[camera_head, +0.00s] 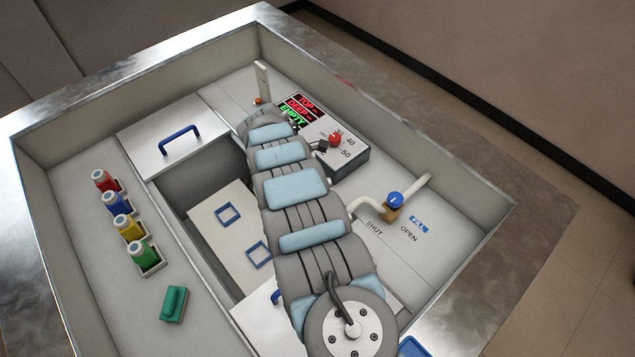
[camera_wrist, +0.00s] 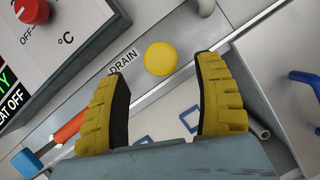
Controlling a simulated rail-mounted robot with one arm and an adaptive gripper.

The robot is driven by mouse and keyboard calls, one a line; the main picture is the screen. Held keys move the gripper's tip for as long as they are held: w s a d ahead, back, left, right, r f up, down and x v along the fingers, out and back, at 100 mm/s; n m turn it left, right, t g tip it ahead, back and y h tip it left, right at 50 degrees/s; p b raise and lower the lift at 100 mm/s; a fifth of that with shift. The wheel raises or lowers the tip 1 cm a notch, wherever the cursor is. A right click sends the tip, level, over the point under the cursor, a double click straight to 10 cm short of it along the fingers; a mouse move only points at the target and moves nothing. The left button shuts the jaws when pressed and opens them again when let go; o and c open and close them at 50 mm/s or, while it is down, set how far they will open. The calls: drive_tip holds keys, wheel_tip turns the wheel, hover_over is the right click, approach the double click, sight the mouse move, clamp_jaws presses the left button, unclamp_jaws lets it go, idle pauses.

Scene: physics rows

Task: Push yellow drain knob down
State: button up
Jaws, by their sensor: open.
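In the wrist view, the yellow drain knob (camera_wrist: 160,58) is a round yellow disc beside the printed word DRAIN. My gripper (camera_wrist: 165,90) is open, with its two ridged yellow fingers apart and nothing between them. The knob shows beyond the fingertips, between the two fingers and nearer the right one; I cannot tell how far it is from them. In the head view my arm covers the knob and my gripper.
A control box (camera_head: 345,165) with a red dial (camera_head: 335,140) stands close by. A blue-capped fill valve (camera_head: 395,198) sits to the right. A blue-handled lid (camera_head: 172,128) is at upper left.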

drive_tip(key=x, duration=0.3)
drive_tip(key=shift+a+f, duration=0.1)
drive_tip(key=shift+f, duration=0.1)
drive_tip(key=shift+b+x, duration=0.45)
drive_tip(key=shift+x, duration=0.45)
